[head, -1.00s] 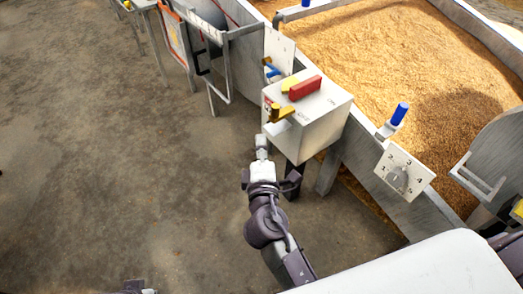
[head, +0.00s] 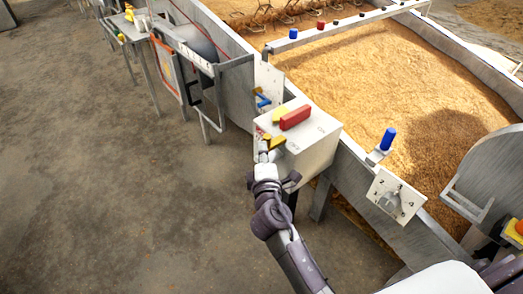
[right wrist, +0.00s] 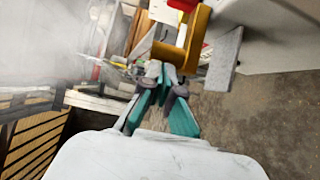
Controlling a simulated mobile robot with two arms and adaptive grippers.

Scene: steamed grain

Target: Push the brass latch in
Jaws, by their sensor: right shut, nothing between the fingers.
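The brass latch (head: 275,141) is a small golden piece on the left face of a white control box (head: 315,150). In the right wrist view the latch (right wrist: 196,42) looms large, just beyond and right of the fingertips. My right gripper (head: 264,156) is shut and empty, right at the latch's lower left. In the right wrist view its fingertips (right wrist: 162,72) are together near the latch's lower edge. I cannot tell whether they touch it. My left gripper is not in view.
A dial plate (head: 395,197) and a blue knob (head: 388,139) are to the right.

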